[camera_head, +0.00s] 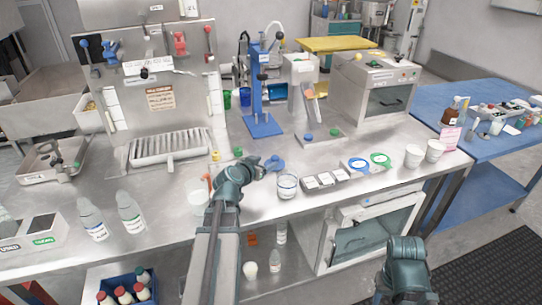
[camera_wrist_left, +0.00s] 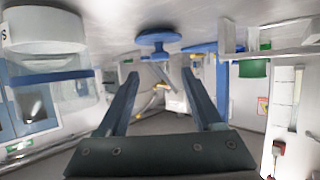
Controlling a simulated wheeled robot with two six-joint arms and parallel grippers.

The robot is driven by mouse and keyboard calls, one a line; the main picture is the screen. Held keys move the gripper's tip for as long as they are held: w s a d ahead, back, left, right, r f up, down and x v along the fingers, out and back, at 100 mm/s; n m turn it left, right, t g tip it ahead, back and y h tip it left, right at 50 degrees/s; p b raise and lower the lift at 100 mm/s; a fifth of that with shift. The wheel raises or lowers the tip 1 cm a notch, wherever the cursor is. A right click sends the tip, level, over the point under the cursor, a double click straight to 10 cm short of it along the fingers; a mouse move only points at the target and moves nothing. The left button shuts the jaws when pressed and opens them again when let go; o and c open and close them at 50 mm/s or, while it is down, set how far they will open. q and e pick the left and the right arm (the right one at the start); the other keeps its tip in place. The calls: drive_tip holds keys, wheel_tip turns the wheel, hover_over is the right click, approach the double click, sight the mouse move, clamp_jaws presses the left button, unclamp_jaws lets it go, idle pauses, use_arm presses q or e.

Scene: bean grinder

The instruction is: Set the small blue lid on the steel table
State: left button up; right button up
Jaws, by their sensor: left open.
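The small blue lid (camera_head: 276,163) lies on the steel table (camera_head: 330,205), just past the tip of my left gripper (camera_head: 262,164). In the left wrist view, where the table appears at the top, the lid (camera_wrist_left: 154,38) shows as a blue disc with a knob, beyond and between the two fingers. My left gripper (camera_wrist_left: 162,80) is open and empty, and apart from the lid as far as I can see. A clear jar (camera_head: 287,187) without a visible lid stands to the right of the gripper. Only a link of my right arm shows; its gripper is out of view.
A tray of small white containers (camera_head: 326,178) is right of the jar. Blue and green rings (camera_head: 369,162) and two white cups (camera_head: 424,155) lie farther right. A blue stand (camera_head: 262,125) is behind. Two clear bottles (camera_head: 131,213) stand left. The front table strip is clear.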

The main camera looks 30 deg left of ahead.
use_arm(q)
drive_tip(key=shift+p+v, duration=0.4)
drive_tip(key=shift+v, duration=1.3)
